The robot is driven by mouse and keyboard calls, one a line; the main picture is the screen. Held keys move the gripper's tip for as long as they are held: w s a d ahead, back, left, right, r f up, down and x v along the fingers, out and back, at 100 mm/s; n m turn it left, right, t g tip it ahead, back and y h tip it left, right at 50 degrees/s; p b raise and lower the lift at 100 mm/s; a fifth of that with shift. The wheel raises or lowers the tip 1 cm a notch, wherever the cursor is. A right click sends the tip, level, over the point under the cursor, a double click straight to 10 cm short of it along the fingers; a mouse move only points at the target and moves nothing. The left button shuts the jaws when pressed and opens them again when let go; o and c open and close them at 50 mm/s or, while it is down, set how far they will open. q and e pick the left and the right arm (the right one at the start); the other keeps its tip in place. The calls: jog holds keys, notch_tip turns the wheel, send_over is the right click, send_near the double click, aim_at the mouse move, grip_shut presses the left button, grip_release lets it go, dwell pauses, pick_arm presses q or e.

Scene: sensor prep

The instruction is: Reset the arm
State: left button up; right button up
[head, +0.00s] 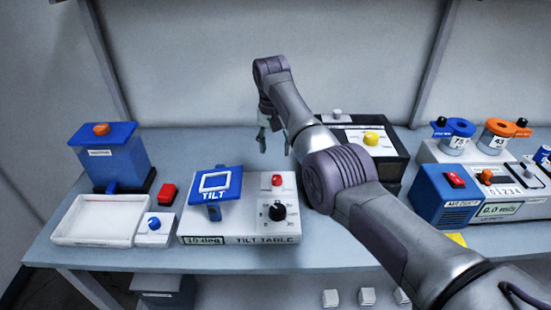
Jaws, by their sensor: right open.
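My right arm comes in from the lower right and reaches across the bench to its middle. My right gripper (275,140) points down, open and empty, behind the tilt table (240,238) and to the left of a black and white device with a yellow knob (371,138). Its fingers look clear of both. The tilt table carries a blue plate marked TILT (215,186), a red button (277,180) and a black knob (278,211); its display reads about 10 deg. My left gripper is not in view.
At the right are a blue air unit (445,195) and a white station with blue (455,136) and orange (497,134) ring holders. Bare bench shows behind the tilt table.

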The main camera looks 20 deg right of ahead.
jog(key=shift+r, duration=0.4)
